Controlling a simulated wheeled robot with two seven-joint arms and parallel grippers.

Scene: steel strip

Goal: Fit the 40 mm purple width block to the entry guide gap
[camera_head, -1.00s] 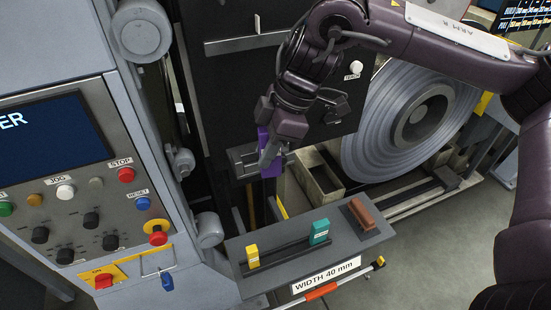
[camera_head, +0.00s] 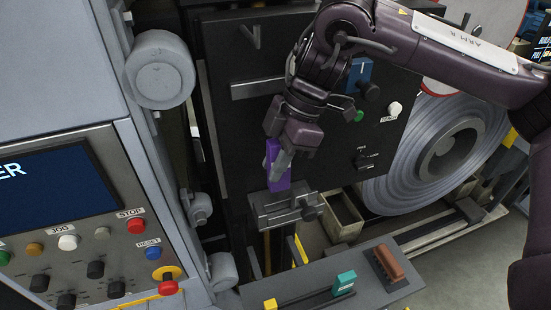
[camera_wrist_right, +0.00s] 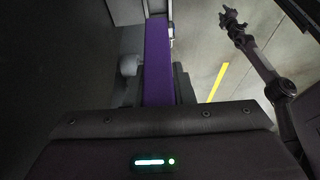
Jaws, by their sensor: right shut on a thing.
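The purple width block (camera_head: 277,178) is held upright by my right gripper (camera_head: 284,158), which is shut on it. In the right wrist view the block (camera_wrist_right: 158,62) reaches away from the gripper as a long purple bar. The grey entry guide (camera_head: 275,213) sits on the front of the dark machine, just below the block. The block's lower end is at the guide's back upper edge in the picture; I cannot tell whether they touch. The guide's gap is hard to make out.
A grey shelf (camera_head: 322,306) below holds a yellow block (camera_head: 270,304), a teal block (camera_head: 344,283) and a brown-red block (camera_head: 389,263). The control panel (camera_head: 85,225) stands left, with rollers (camera_head: 160,70) beside it. A steel coil (camera_head: 440,150) is at right.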

